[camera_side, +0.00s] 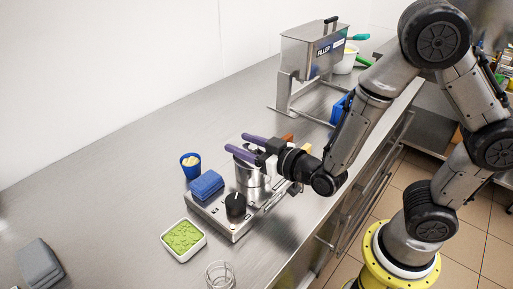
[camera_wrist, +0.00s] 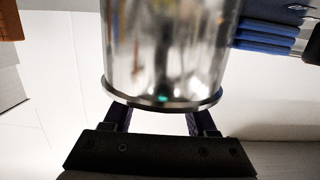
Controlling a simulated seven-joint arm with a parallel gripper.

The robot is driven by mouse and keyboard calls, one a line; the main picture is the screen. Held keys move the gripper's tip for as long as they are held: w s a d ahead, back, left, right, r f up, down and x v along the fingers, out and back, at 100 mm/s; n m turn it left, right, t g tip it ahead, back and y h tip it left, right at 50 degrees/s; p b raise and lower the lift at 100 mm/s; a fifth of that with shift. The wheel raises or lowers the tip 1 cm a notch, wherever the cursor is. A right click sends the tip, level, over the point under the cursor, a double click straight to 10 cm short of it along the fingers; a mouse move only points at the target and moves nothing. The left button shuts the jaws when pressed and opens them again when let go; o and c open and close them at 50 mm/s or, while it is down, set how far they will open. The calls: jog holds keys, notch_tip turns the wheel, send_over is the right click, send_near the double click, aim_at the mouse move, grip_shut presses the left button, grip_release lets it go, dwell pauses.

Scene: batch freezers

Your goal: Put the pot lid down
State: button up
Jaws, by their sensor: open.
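A shiny metal pot (camera_side: 247,178) stands on a flat metal unit with a black knob (camera_side: 235,204). My gripper (camera_side: 237,143) is level at the pot's top, with its two purple fingers spread and pointing left. In the wrist view the pot's side (camera_wrist: 165,45) fills the upper middle, with a rim (camera_wrist: 160,106) at its lower end. My gripper (camera_wrist: 160,122) is open there, with a finger to each side behind the rim. I cannot make out the lid as a separate thing; the fingertips are hidden in the wrist view.
Folded blue cloths (camera_side: 206,185) lie beside the pot, with a blue cup (camera_side: 190,166) behind. A green-filled white tray (camera_side: 184,240) and a wire holder (camera_side: 220,275) are in front. A filler machine (camera_side: 312,52) stands farther back. The counter's left side is mostly clear.

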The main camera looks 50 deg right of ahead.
jog(key=shift+s+r, duration=1.1)
jog(key=shift+s, duration=5.7)
jog(key=a+r+g+y, duration=0.1)
jog(key=g, duration=0.1)
jog(key=a+r+g+y, duration=0.1)
jog(key=g+y, duration=0.1)
jog(key=a+r+g+y, duration=0.1)
jog(key=a, duration=0.1)
jog(key=shift+s+a+n+g, duration=0.1)
jog(key=shift+n+g, duration=0.3)
jog(key=shift+o, duration=0.4)
jog(key=s+d+r+g+h, duration=0.2)
jog(key=s+d+g+h, duration=0.1)
jog(key=s+d, duration=0.6)
jog(key=d+g, duration=0.1)
jog(key=d, duration=0.1)
jog(key=shift+s+d+m+g+h, duration=0.25)
jog(key=shift+d+m+g+h, duration=0.05)
jog(key=shift+m+h, duration=0.1)
jog(key=shift+s+d+r, duration=0.1)
jog(key=shift+s, duration=0.05)
